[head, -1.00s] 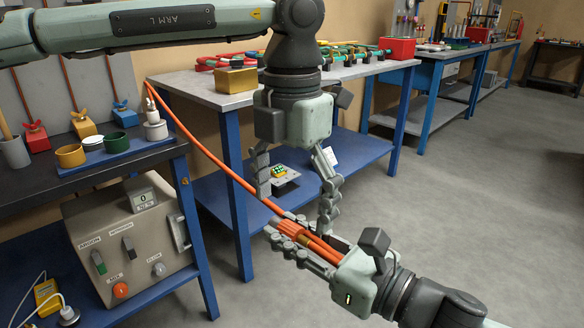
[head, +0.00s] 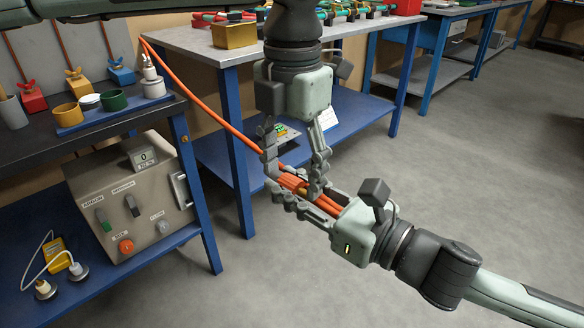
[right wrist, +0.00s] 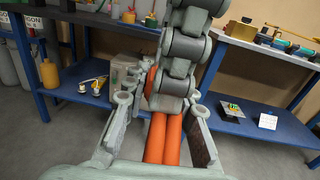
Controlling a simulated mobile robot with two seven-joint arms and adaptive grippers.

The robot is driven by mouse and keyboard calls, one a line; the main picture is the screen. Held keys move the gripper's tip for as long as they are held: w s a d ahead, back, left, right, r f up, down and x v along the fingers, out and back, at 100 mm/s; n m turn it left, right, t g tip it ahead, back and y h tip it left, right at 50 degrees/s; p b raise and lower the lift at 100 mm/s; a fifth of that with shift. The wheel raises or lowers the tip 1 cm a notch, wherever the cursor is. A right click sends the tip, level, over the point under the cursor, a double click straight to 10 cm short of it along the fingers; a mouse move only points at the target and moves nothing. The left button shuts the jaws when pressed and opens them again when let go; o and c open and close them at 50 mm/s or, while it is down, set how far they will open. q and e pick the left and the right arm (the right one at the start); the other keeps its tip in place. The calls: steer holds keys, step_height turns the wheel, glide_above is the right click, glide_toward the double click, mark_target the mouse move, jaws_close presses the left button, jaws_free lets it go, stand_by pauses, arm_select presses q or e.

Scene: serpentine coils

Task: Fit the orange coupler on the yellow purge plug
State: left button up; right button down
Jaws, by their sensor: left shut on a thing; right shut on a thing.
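Orange hose lengths (head: 322,204) lie side by side between the fingers of my right gripper (head: 288,190). They also show in the right wrist view (right wrist: 163,140). My left gripper (head: 291,180) points down from above, its fingers around the orange bundle at its upper left end, just beyond the right gripper's palm. A thicker orange piece there may be the coupler; the fingers partly hide it. A small yellowish spot shows among the fingers; I cannot tell if it is the purge plug. In the right wrist view, left gripper links (right wrist: 185,50) cover the far end of the hose.
The dark bench at left holds a blue tray of cups (head: 113,118), with a grey control box (head: 135,200) below. Floor at right is clear.

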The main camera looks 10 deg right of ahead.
steer(key=c, duration=1.2)
jaws_free()
steer(key=shift+o, duration=0.2)
